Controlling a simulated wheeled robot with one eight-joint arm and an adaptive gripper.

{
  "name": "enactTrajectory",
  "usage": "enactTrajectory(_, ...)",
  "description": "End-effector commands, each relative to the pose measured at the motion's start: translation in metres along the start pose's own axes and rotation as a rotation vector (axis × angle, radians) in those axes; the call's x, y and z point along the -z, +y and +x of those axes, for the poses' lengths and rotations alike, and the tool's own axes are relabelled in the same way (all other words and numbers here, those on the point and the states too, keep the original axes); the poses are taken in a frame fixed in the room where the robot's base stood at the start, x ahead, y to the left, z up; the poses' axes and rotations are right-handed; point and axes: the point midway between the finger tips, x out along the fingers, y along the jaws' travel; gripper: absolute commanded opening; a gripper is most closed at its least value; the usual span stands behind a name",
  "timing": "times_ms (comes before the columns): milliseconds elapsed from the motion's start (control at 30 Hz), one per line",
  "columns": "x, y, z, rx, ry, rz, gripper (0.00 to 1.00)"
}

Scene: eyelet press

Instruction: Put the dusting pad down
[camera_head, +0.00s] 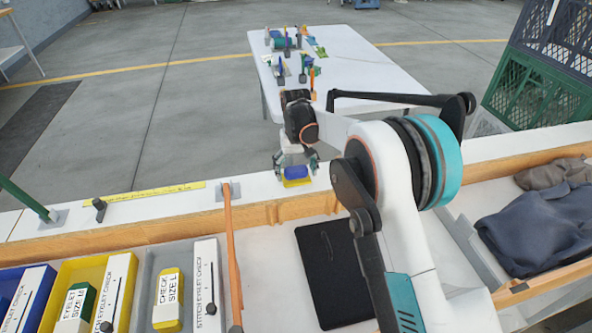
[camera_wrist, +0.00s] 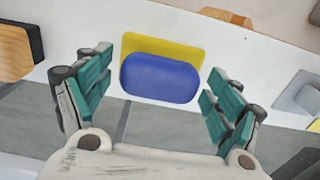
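The dusting pad appears to be the blue rounded block (camera_head: 297,172) in the head view. It also shows in the wrist view (camera_wrist: 160,78), over a flat yellow patch (camera_wrist: 185,48). I cannot tell whether the yellow is part of the pad or a marking on the white ledge (camera_head: 160,206). My gripper (camera_head: 296,166) points down over the ledge, with its fingers on either side of the blue block. In the wrist view, the teal finger pads (camera_wrist: 160,66) stand spread, with a visible gap at the left side and little gap at the right.
A wooden rail (camera_head: 180,230) runs along the near side of the ledge. Bins with labelled boxes (camera_head: 168,300) stand at front left, and a black mat (camera_head: 333,270) lies below the gripper. Behind is a white table (camera_head: 350,70) with several small items.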

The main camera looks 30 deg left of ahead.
Motion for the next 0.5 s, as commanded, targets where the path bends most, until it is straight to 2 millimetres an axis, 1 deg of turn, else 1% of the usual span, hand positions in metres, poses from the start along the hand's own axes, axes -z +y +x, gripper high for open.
enactTrajectory(233,0.000,0.000,0.000,0.000,0.000,0.000,0.86)
enactTrajectory(333,0.000,0.000,-0.003,0.000,0.000,0.000,0.86)
enactTrajectory(433,0.000,0.000,-0.013,0.000,0.000,0.000,0.86)
enactTrajectory(500,0.000,0.000,-0.025,0.000,0.000,0.000,0.86)
